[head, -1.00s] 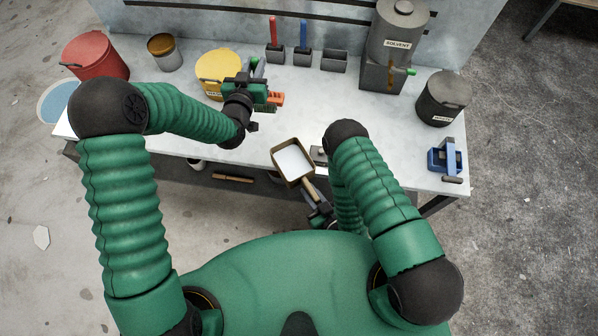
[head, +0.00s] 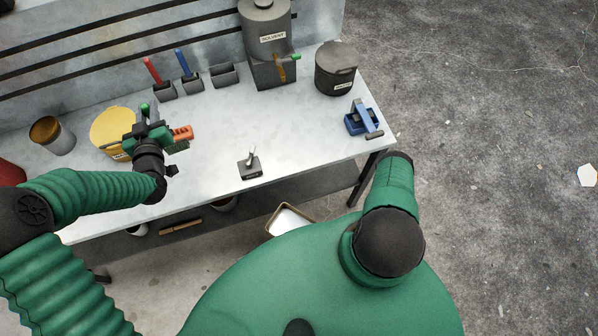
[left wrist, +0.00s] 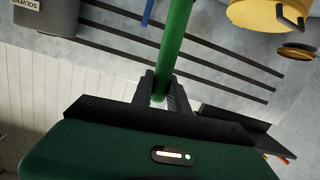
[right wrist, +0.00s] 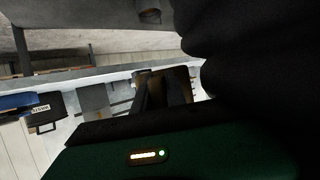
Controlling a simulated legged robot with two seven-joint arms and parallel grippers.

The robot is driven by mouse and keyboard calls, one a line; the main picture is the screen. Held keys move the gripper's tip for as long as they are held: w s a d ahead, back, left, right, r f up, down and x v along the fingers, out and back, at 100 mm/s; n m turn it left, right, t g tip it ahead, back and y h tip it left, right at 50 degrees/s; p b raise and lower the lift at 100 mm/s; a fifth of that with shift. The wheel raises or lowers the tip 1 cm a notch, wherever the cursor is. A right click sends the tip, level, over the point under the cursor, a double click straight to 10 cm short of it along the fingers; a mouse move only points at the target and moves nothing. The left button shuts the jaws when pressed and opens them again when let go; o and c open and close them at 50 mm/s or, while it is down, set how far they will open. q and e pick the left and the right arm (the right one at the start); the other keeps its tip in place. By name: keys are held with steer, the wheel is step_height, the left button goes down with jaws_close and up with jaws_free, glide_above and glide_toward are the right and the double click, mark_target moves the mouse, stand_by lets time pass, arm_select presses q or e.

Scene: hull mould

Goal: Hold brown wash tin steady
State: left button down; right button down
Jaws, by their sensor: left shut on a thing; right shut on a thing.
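The brown wash tin (head: 289,221) is a square tan-brown pan with a white inside. In the head view it is below the bench's front edge, partly hidden by my green body. My right gripper (right wrist: 150,92) is shut on it; a brown part (right wrist: 180,84) shows by the fingers in the right wrist view, which is dark and partly blocked.

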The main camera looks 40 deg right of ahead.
steer(key=s, duration=0.1)
steer(key=s+d, duration=0.1)
steer(key=shift+s, duration=0.3)
glide_above(217, 185)
steer(key=s, duration=0.1)
steer(key=shift+s+d, duration=0.2)
steer(key=shift+d, duration=0.05)
stand_by(3.7)
steer(key=shift+w+a+f, duration=0.1)
steer(key=shift+w+f, duration=0.25)
steer(key=shift+f, duration=0.5)
steer(key=shift+w+a+f, duration=0.1)
steer(key=shift+w+f, duration=0.2)
steer(key=shift+f, duration=0.5)
